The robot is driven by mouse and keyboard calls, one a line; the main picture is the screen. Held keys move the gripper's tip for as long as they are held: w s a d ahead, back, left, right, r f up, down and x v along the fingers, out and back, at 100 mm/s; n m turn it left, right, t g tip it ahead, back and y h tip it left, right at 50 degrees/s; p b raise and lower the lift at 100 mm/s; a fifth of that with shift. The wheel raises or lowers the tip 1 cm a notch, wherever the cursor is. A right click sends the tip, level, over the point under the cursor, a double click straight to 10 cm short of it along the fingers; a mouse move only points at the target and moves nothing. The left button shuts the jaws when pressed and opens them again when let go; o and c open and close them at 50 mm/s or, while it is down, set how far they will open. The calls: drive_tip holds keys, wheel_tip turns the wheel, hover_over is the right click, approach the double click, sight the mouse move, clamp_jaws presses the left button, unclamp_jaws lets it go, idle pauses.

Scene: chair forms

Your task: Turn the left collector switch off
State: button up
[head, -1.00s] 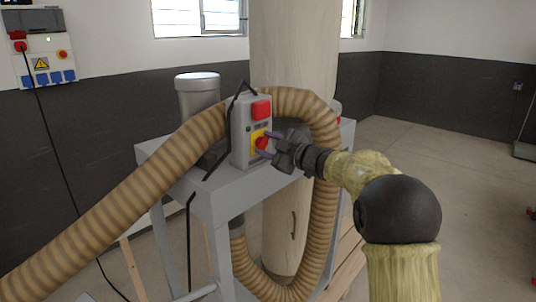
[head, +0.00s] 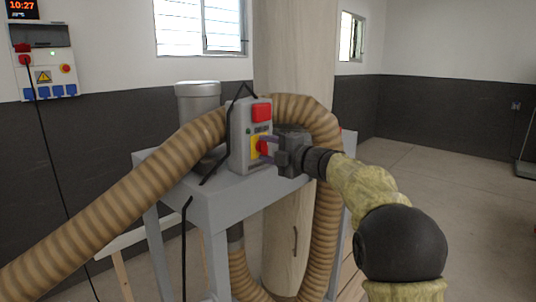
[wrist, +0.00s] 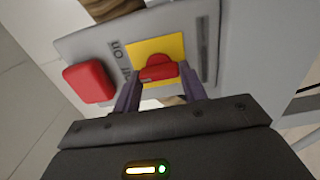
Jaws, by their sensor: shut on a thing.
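The collector switch box (head: 238,134) is a grey upright box on the collector's grey stand. It has a red button (head: 261,112) at the top and a red rotary knob (head: 262,147) on a yellow plate (head: 254,147) below. In the wrist view the knob (wrist: 158,68) sits between the two purple fingers of my gripper (wrist: 161,90), with the yellow plate (wrist: 172,45) behind it and the red button (wrist: 88,83) to the left. My gripper (head: 266,149) reaches in from the right and is shut on the knob. The fingers hide part of the knob in the head view.
A ribbed tan hose (head: 120,205) arches behind the box and down to the left. A grey cylinder (head: 198,105) stands behind it, and a tall pale filter bag (head: 292,60) rises at the back. A wall socket panel (head: 42,65) hangs at left. Floor at right is open.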

drive_tip(key=shift+f, duration=0.1)
idle(0.3)
drive_tip(key=o, duration=1)
drive_tip(key=b+v, duration=0.4)
drive_tip(key=v, duration=1.3)
drive_tip(key=shift+s+d, duration=0.2)
